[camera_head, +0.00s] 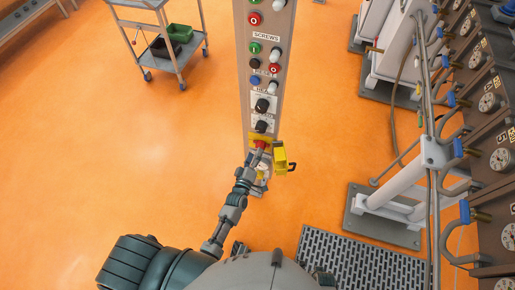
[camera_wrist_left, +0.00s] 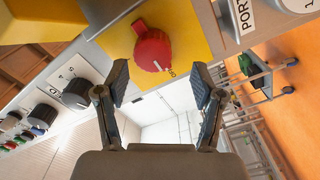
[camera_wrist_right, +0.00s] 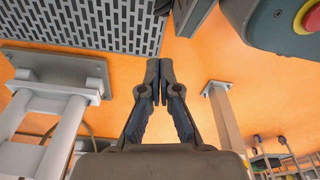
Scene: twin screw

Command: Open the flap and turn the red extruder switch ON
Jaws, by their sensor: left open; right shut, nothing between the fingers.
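The red switch (camera_head: 261,144) sits on a yellow plate on the tall control panel. In the left wrist view the red knob (camera_wrist_left: 152,48) is uncovered, on its yellow plate (camera_wrist_left: 190,25). The yellow flap (camera_head: 280,158) stands swung out to the right of the switch; it fills the upper left corner of the left wrist view (camera_wrist_left: 35,22). My left gripper (camera_wrist_left: 159,84) is open in front of the knob, its fingers on either side and apart from it. In the head view its tip (camera_head: 256,155) partly covers the switch area. My right gripper (camera_wrist_right: 159,70) is shut and empty, over the floor.
The panel (camera_head: 260,20) carries several buttons and black knobs above the switch. A grey cart (camera_head: 150,8) stands at the upper left. Machinery with pipes and gauges (camera_head: 490,100) lines the right. A dark grating (camera_head: 360,262) lies at the front. Orange floor is clear on the left.

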